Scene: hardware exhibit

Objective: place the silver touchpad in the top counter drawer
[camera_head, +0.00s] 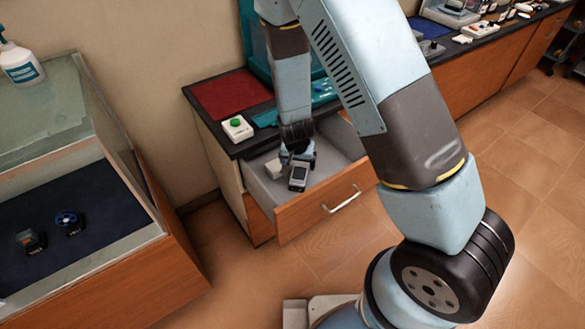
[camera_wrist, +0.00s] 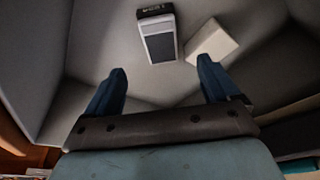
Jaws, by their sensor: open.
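The top counter drawer (camera_head: 318,208) is pulled open beneath the dark countertop. The silver touchpad (camera_head: 298,176), a small light-framed block with a dark face, lies in the drawer; it also shows in the wrist view (camera_wrist: 159,38). A white block (camera_wrist: 212,41) lies beside it to the right in the wrist view. My gripper (camera_wrist: 162,82) is open and empty, with its blue fingers apart. The touchpad lies beyond the fingertips, not between them. In the head view my gripper (camera_head: 297,157) is low over the drawer and partly hides its inside.
A white box with a green button (camera_head: 237,128) and a red mat (camera_head: 230,95) are on the countertop above the drawer. A glass display case (camera_head: 75,190) stands at the left. The tiled floor (camera_head: 535,165) at the right is clear.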

